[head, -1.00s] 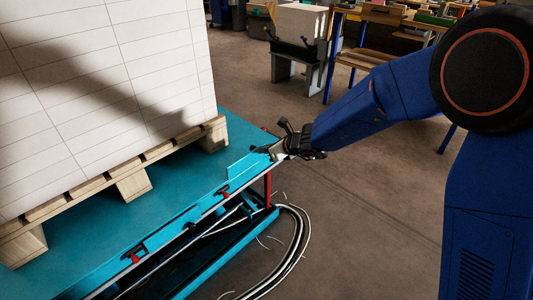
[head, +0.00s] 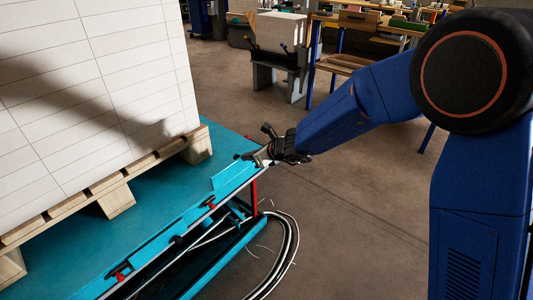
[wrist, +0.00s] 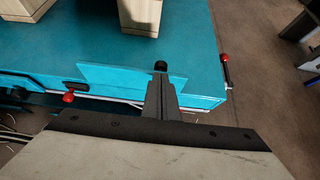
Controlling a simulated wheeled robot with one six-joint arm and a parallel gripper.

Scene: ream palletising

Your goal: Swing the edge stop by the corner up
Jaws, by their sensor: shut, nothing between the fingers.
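The edge stop by the corner (head: 232,177) is a teal plate on the long edge of a teal lift table (head: 150,205). In the head view it stands up above the edge line. It also shows in the wrist view as a flat teal panel (wrist: 120,76) along the table edge. My gripper (head: 260,160) is at the corner end of this plate. In the wrist view my gripper's narrow fingers (wrist: 160,68) are shut with nothing between them, and their tip overlaps the plate's right part. I cannot tell whether they touch it.
A pallet (head: 116,201) with a tall stack of white reams (head: 100,80) stands on the table. Red knobs (head: 210,204) line the edge. Cables (head: 292,245) lie on the floor beside the table. A workbench (head: 350,65) stands behind; open floor lies right of the table.

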